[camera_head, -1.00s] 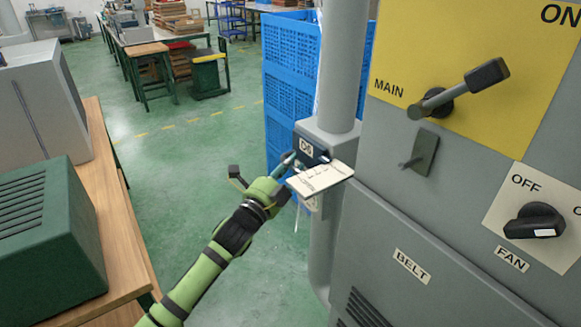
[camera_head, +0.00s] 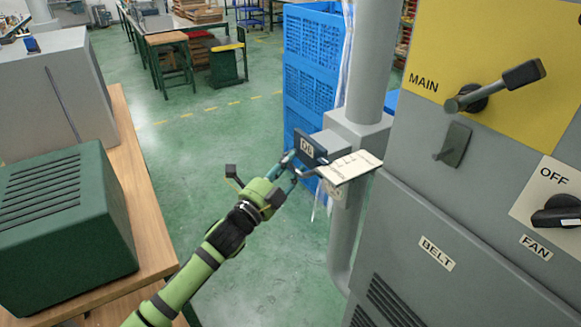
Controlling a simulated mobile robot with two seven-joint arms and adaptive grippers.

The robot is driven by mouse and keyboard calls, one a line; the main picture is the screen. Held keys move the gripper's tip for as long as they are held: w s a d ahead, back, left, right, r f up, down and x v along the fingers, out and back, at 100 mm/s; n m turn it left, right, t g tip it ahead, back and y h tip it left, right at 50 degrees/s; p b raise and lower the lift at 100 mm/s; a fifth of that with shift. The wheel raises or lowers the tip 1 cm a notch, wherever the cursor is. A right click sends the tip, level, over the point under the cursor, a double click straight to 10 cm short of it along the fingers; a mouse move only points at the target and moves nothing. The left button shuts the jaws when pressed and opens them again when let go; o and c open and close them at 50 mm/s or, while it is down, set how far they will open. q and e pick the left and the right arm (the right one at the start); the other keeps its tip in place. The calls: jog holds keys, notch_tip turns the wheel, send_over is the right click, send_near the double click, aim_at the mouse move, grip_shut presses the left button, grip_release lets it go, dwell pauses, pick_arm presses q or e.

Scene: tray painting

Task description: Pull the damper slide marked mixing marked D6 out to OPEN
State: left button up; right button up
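The D6 damper slide (camera_head: 312,150) has a dark end plate with a white "D6" label. It stands out to the left of the grey housing (camera_head: 356,132) on the vertical pipe, with a light grey stretch of slide showing between plate and housing. My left gripper (camera_head: 291,168) comes from the lower left. Its fingertips are at the end plate and look shut on the slide; the exact contact is partly hidden. A pale card with marks (camera_head: 352,167) sits just below and right of the plate; its writing is too small to read. My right gripper is not in view.
A grey cabinet (camera_head: 440,215) with a MAIN lever (camera_head: 495,87) and a FAN knob (camera_head: 560,212) stands close on the right. Blue crates (camera_head: 310,65) are stacked behind the pipe. A wooden bench (camera_head: 140,195) with a green box (camera_head: 65,225) is at left. Green floor lies between.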

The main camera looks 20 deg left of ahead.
pick_arm(q)
jog(key=v, duration=1.2)
dwell(0.5)
jog(key=a+f+n+g+y, duration=0.2)
jog(key=f+n, duration=0.1)
jog(key=f, duration=0.7)
jog(key=a+f+n+g+y, duration=0.2)
jog(key=f+n, duration=0.1)
jog(key=f, duration=0.7)
jog(key=s+f+n+g+y, duration=0.15)
jog(key=s+f, duration=0.25)
jog(key=f, duration=0.5)
jog(key=s+f+n+g, duration=0.3)
jog(key=s+f, duration=0.1)
jog(key=f, duration=0.4)
jog(key=s+d+f+n+g, duration=0.1)
jog(key=s+f+n+g, duration=0.35)
jog(key=s+f, duration=0.95)
jog(key=s+d+f+n+g, duration=0.1)
jog(key=s+d+f+g, duration=0.1)
jog(key=s, duration=0.8)
jog(key=s+d+f+n+g, duration=0.1)
jog(key=s+d+f+g, duration=0.2)
jog(key=s, duration=0.7)
notch_tip(320, 180, down, 2)
jog(key=shift+f+n, duration=0.15)
jog(key=shift+n, duration=0.25)
